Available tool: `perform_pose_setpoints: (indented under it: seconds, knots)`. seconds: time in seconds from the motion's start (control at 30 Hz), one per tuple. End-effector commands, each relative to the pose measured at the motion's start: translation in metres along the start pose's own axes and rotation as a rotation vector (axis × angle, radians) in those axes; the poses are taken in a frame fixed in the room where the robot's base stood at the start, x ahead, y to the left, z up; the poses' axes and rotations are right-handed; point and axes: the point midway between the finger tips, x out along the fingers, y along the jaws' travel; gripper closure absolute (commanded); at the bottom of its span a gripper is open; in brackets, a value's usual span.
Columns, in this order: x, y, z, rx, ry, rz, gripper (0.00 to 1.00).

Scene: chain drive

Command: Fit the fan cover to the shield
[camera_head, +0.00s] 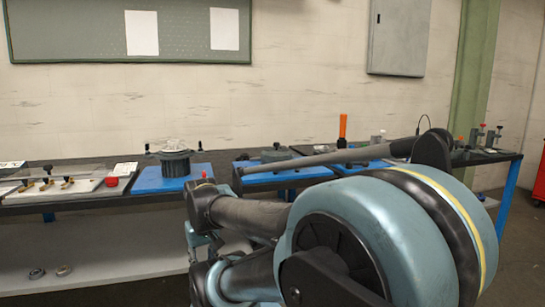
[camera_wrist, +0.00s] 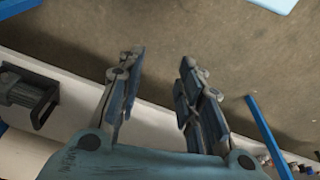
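My gripper (camera_wrist: 160,72) is open and empty in the wrist view, its two fingers well apart with bare floor and a pale strip behind them. In the head view, a dark ribbed round part (camera_head: 174,165) with a lighter piece on top stands on a blue mat at the left of the bench. A flatter dark round part (camera_head: 276,155) lies on a second blue mat near the middle. I cannot tell which of these is the fan cover or the shield. Neither is recognisable in the wrist view, and my arm hides part of the bench.
The dark bench (camera_head: 100,202) runs along the wall. A light board with small clamps (camera_head: 68,182) lies at its left end. An orange upright piece (camera_head: 342,130) and several small tools stand toward the right. A dark boxy device (camera_wrist: 28,92) shows at the wrist view's left.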

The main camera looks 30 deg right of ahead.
Motion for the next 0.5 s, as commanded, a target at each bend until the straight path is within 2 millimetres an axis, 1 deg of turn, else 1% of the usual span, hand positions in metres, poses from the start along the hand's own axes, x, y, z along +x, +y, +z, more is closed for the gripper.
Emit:
perform_pose_setpoints:
  seconds: [0.33,0.37,0.4,0.43,0.47,0.5]
  knots:
    - [0.0002,0.0,0.0002,0.0,0.0,0.0,0.67]
    - [0.0002,0.0,0.0002,0.0,0.0,0.0,0.64]
    - [0.0001,0.0002,0.0001,-0.001,0.0,0.001,0.55]
    - [-0.0033,0.0007,0.0033,-0.002,0.007,0.003,0.49]
    - [-0.0058,0.0018,0.0054,-0.006,0.013,0.007,0.46]
    - [-0.0072,0.0045,0.0037,-0.014,0.018,0.017,0.46]
